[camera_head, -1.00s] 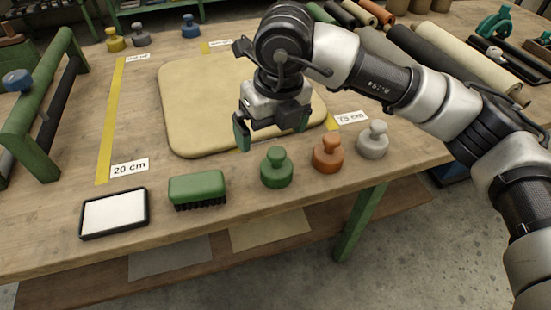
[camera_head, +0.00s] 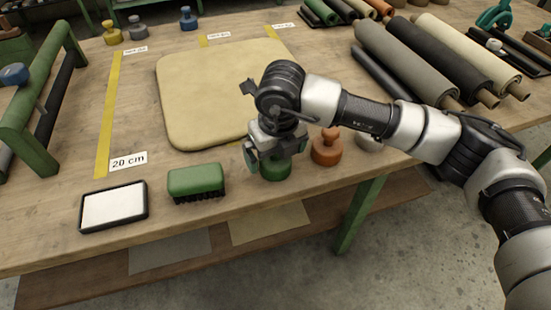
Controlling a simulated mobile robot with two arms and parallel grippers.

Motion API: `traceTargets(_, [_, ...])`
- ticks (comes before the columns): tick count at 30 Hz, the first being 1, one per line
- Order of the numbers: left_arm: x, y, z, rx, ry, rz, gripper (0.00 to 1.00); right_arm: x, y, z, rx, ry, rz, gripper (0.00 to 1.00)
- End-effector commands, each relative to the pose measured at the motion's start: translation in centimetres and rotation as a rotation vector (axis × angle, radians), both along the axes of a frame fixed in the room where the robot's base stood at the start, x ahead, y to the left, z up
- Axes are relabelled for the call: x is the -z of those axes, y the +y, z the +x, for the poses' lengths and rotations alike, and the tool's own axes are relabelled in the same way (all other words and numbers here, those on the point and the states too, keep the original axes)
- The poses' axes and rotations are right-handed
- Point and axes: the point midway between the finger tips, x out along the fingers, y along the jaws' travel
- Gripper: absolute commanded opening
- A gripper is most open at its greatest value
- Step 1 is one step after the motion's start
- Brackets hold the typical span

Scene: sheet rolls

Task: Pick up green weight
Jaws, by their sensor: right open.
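The green weight (camera_head: 276,171) stands upright near the front edge of the wooden table. My right gripper (camera_head: 273,160) is over it, pointing down, with its fingers around the weight's upper part. The gripper is open, and I cannot tell whether a finger touches the weight. The gripper hides the weight's knob. My left gripper is not in view.
An orange weight (camera_head: 327,148) stands close to the right, with a grey weight (camera_head: 369,141) beyond it, partly hidden by my arm. A green brush (camera_head: 196,181) and a white pad (camera_head: 113,207) lie to the left. A beige sheet (camera_head: 205,95) lies behind.

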Motion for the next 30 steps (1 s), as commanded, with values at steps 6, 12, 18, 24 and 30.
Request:
traceTargets(6, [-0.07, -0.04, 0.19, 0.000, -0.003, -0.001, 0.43, 0.04, 0.04, 0.01, 0.000, 0.000, 0.001, 0.96])
traceTargets(12, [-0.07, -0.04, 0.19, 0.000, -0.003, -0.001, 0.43, 0.01, 0.04, 0.01, 0.000, 0.000, 0.001, 0.65])
traceTargets(18, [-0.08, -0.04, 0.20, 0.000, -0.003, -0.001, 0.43, -0.01, 0.04, 0.01, 0.000, 0.000, 0.001, 0.35])
traceTargets(24, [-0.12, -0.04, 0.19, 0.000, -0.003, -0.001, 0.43, -0.25, 0.08, 0.07, 0.000, -0.004, 0.005, 0.07])
traceTargets(30, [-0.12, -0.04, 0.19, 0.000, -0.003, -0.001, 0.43, -0.26, 0.08, 0.07, 0.000, -0.004, 0.005, 0.07])
